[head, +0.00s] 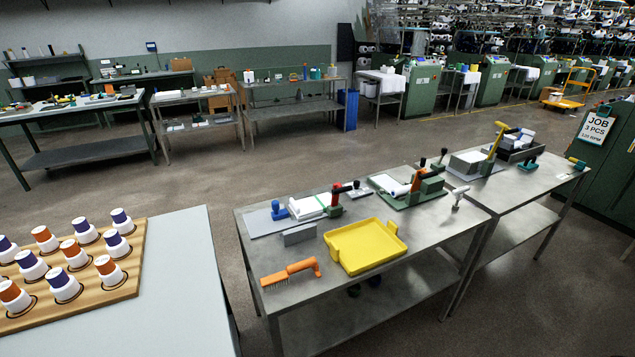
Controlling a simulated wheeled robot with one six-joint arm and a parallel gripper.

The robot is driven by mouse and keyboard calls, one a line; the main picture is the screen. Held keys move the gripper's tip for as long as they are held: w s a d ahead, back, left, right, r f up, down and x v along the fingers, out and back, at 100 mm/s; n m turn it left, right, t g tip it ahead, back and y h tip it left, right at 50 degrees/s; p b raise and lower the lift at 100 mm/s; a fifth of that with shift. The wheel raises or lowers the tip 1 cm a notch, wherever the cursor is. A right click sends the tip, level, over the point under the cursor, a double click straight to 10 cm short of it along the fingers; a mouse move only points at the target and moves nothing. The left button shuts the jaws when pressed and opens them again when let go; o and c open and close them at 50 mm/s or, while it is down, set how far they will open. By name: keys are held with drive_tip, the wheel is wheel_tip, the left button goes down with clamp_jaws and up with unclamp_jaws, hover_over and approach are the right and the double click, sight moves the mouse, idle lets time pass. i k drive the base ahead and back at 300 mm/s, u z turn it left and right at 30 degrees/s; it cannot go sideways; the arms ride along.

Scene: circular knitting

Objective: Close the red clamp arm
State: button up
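The red clamp arm (341,190) is small in the head view, on the near metal table (296,262). It joins a dark green base (333,211) at the right edge of a white stack (307,207) on a grey plate. A black part shows at its right end, pointing away from the stack. The arm looks swung away from the stack, but its exact angle is too small to tell. My gripper is not in view.
A yellow tray (365,246), an orange brush (290,272) and a grey block (299,234) lie in front of the clamp. A green fixture (425,187) stands to its right. A board with several cones (66,285) is at left. Open floor lies behind the tables.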

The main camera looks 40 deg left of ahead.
sight(339, 189)
drive_tip(key=u, duration=0.9)
drive_tip(key=i, duration=1)
drive_tip(key=u, duration=1.3)
drive_tip(key=i, duration=0.25)
drive_tip(key=u, duration=0.1)
